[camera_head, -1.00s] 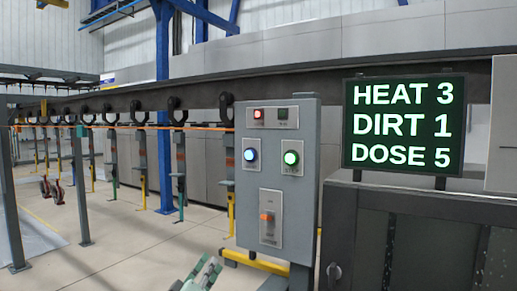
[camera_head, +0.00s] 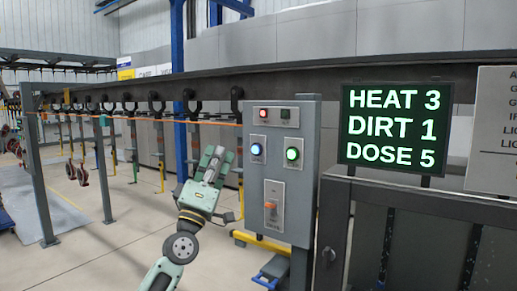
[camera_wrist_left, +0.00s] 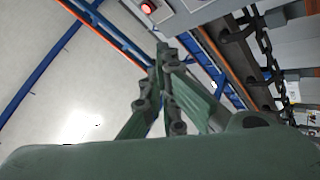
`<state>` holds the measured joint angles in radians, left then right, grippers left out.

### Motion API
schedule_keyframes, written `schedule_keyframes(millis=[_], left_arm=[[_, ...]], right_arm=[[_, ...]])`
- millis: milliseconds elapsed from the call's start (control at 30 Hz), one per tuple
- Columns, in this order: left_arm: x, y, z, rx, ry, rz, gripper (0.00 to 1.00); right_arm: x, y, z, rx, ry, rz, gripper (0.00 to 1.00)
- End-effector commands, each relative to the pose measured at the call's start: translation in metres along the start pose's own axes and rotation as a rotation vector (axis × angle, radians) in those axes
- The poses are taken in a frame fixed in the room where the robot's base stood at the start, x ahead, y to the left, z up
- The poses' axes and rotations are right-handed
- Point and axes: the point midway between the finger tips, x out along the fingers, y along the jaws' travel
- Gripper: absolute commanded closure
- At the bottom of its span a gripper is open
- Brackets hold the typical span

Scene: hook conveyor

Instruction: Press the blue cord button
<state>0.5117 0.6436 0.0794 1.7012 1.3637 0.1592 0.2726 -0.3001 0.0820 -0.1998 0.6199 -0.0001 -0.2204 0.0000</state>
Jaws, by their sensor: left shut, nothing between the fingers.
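A grey control panel (camera_head: 300,205) stands in the middle of the head view. It carries a lit blue button (camera_head: 256,149) at left, a lit green button (camera_head: 292,153) at right, a red light (camera_head: 263,114) above and an orange switch (camera_head: 270,205) below. My left gripper (camera_head: 217,150) is shut and empty, raised to the left of the panel, apart from the blue button in the picture. In the left wrist view its fingers (camera_wrist_left: 160,50) meet at the tips, with a red light (camera_wrist_left: 148,7) on the panel beyond. My right gripper is not in view.
An orange cord (camera_head: 150,119) runs along the hook conveyor rail (camera_head: 130,84) at left. A display (camera_head: 395,125) reads HEAT 3, DIRT 1, DOSE 5 above a dark cabinet (camera_head: 400,235) at right. A grey post (camera_head: 40,170) stands at far left.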

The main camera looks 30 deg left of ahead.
Motion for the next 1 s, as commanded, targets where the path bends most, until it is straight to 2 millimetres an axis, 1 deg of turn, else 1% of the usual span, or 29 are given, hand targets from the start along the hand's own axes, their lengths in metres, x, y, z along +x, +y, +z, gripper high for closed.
schedule_keyframes(millis=[267,433,567,700,1000], left_arm=[[0.000,-0.001,0.000,0.000,0.000,0.000,1.00],[0.004,-0.006,0.004,0.000,0.001,0.000,1.00],[0.013,-0.014,0.013,0.000,0.002,0.002,1.00],[0.025,-0.026,0.023,0.000,0.003,0.001,1.00],[0.049,-0.042,0.040,0.000,0.001,0.001,1.00]], right_arm=[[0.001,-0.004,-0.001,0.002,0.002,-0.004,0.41],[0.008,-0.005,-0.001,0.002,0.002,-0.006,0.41],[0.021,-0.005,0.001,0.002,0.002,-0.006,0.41],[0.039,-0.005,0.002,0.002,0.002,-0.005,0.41],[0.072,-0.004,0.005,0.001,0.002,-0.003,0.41]])
